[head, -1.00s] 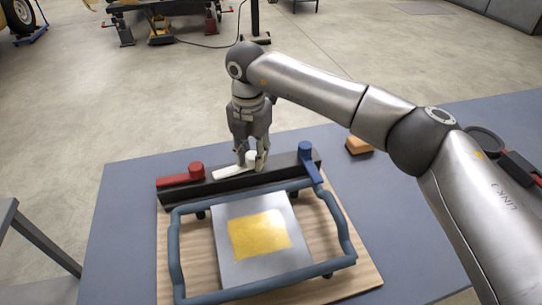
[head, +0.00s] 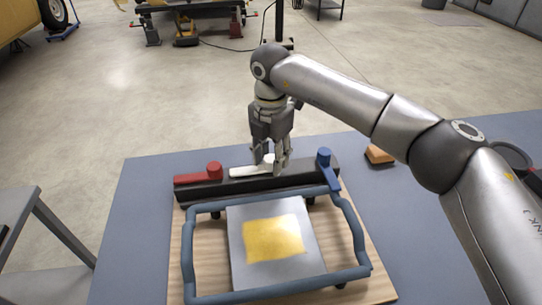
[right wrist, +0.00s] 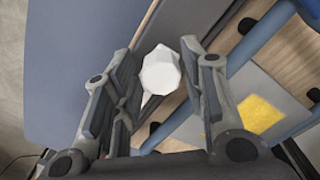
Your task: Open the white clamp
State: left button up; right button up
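The white clamp (head: 248,171) sits on a black bar (head: 215,190), between a red clamp (head: 200,175) and a blue clamp (head: 328,168). Its lever points left, lying along the bar, and its round knob is at the right end. My right gripper (head: 269,164) points down over this knob. In the right wrist view, the white knob (right wrist: 161,72) sits between the two spread fingers of the right gripper (right wrist: 161,68). I see no clear grip on it; the fingers partly hide the clamp in the head view. My left gripper is out of view.
The bar stands at the back of a wooden board (head: 345,290), behind a blue tubular frame (head: 360,240) around a grey plate (head: 240,275) with a yellow square. An orange block (head: 379,155) lies right on the blue table (head: 140,225). The table's left side is clear.

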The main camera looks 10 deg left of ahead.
jog(key=shift+o, duration=0.6)
notch_tip(320, 180, up, 12)
dwell(0.4)
